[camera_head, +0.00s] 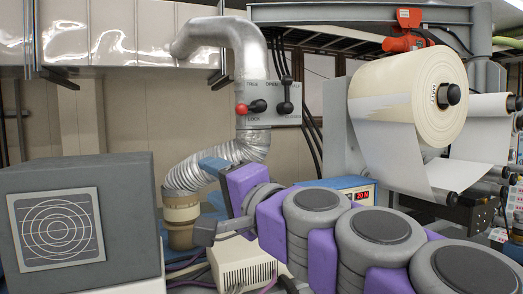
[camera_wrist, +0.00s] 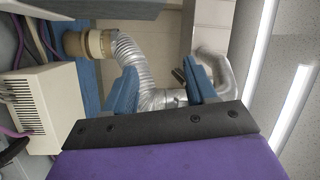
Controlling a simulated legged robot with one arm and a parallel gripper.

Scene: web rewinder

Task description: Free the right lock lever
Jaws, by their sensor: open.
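I cannot tell which is the right lock lever. My gripper (camera_wrist: 164,86) has two blue fingers spread apart, with nothing held. In the head view my gripper is below and left of the panel, apart from both levers. A small dark part (camera_wrist: 178,75) shows between the fingers in the wrist view; I cannot identify it.
A silver flexible duct (camera_head: 250,60) runs down behind the panel to a beige collar (camera_head: 181,212). A large cream roll (camera_head: 410,95) stands at the right. A grey box (camera_head: 130,190) fills the lower left. A beige vented box (camera_head: 240,262) stands low in front.

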